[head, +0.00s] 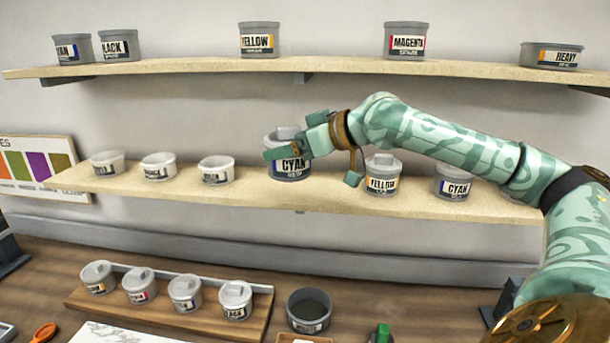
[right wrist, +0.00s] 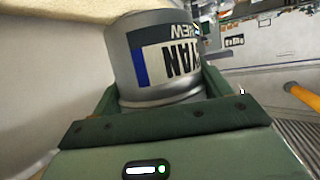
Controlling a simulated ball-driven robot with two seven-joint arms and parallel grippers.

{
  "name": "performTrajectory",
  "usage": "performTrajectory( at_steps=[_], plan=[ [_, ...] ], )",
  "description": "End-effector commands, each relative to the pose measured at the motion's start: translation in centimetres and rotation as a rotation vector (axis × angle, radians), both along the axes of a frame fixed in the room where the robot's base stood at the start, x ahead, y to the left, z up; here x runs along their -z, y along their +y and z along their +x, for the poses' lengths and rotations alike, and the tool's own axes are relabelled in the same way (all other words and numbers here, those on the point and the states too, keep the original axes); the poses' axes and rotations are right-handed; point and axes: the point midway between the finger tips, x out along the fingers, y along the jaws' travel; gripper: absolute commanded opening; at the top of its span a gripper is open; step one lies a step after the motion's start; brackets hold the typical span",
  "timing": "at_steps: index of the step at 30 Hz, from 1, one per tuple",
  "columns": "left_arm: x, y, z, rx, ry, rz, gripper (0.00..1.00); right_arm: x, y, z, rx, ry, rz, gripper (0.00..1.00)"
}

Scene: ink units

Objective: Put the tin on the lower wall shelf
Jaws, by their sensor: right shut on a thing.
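A grey tin with a blue-marked CYAN label (head: 290,168) is upright at the middle of the lower wall shelf (head: 330,200). Its base is at the shelf's height; I cannot tell whether it touches the board. My right gripper (head: 289,148) is shut on the tin, with its fingers around the tin's sides. In the right wrist view the tin (right wrist: 155,55) sits between the green fingers, its label upside down in the picture. My left gripper is not in view.
On the lower shelf, white tubs (head: 215,171) stand left of the held tin, and a YELLOW tin (head: 382,184) and another CYAN tin (head: 453,188) stand right. The upper shelf (head: 200,66) bears several tins. Below are a wooden rack (head: 160,309) of tins and an open pot (head: 309,326).

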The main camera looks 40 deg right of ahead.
Motion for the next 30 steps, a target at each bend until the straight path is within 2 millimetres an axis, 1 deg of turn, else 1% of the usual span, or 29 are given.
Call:
performTrajectory(
  at_steps=[1, 3, 5, 7, 11, 15, 18, 22, 28, 30],
  plan=[
    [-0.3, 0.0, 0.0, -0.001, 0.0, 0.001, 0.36, -1.3, -0.7, -0.3, 0.015, -0.004, -0.002, 0.38],
    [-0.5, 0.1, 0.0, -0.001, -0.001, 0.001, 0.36, -2.1, -1.3, -0.4, 0.027, -0.002, 0.0, 0.38],
    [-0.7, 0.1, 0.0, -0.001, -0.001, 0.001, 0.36, -2.3, -1.8, -0.1, 0.032, 0.0, 0.002, 0.38],
    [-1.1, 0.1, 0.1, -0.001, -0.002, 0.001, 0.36, -2.1, -2.4, 0.8, 0.034, -0.001, 0.007, 0.38],
    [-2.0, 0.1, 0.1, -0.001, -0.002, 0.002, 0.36, -0.6, -3.9, 3.8, 0.034, 0.001, 0.01, 0.38],
    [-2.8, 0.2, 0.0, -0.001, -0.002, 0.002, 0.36, 1.1, -5.9, 7.2, 0.035, 0.0, 0.01, 0.38],
    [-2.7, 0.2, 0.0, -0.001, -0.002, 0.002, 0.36, 3.6, -6.8, 8.8, 0.035, 0.004, 0.004, 0.38],
    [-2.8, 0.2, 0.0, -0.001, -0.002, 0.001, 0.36, 5.7, -7.7, 10.3, 0.034, 0.003, 0.004, 0.38],
    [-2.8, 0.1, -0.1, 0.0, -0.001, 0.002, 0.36, 7.2, -8.4, 11.4, 0.034, 0.001, 0.0, 0.38],
    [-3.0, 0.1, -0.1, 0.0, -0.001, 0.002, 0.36, 8.2, -8.5, 11.6, 0.033, 0.004, 0.0, 0.38]
  ],
)
